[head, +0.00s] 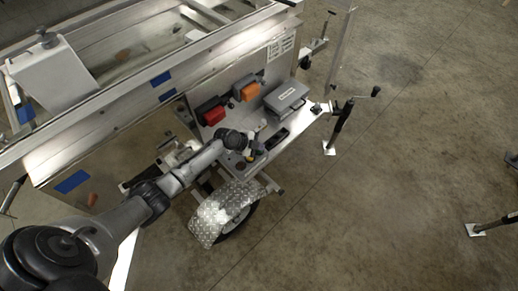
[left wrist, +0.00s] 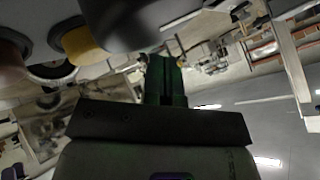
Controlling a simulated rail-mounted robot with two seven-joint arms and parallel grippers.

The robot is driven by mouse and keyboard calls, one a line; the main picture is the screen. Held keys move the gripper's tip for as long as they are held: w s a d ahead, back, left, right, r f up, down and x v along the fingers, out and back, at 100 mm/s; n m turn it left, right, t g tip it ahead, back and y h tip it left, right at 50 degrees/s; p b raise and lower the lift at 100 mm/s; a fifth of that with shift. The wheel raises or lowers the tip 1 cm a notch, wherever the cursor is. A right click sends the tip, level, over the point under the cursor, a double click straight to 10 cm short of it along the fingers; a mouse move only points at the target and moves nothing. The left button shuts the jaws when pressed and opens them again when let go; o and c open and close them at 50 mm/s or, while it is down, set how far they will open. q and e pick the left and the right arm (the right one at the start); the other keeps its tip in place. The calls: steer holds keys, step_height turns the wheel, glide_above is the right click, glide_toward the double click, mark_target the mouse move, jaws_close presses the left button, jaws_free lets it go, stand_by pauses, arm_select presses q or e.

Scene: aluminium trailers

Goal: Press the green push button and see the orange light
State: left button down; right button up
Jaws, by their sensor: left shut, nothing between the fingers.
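My left arm comes in from the lower left in the head view, and my left gripper (head: 254,151) is at the trailer's side shelf. In the left wrist view the dark gripper body and its green-tinted fingers (left wrist: 165,80) show, closed together with nothing between them. A yellow rounded part (left wrist: 82,46) lies close to the camera at the upper left of that view. I cannot make out the green push button for certain; my wrist and gripper cover part of the shelf. I see no clearly lit orange light. My right gripper is not in view.
The shelf holds a red box (head: 212,112), an orange box (head: 246,90) and a grey metal case (head: 287,98). A diamond-plate fender (head: 222,211) over a wheel lies below my wrist. A jack stand (head: 341,124) stands right of the shelf. Open concrete floor (head: 410,160) lies right.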

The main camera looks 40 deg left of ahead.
arm_select(q)
steer(key=shift+f+b, duration=0.3)
steer(key=shift+r, duration=0.2)
stand_by(0.4)
steer(key=shift+r+p, duration=0.45)
steer(key=shift+r, duration=0.1)
steer(key=shift+r, duration=0.1)
steer(key=shift+r+p, duration=0.45)
steer(key=shift+r, duration=0.05)
step_height(320, 180, up, 5)
steer(key=p, duration=0.3)
steer(key=shift+f, duration=0.1)
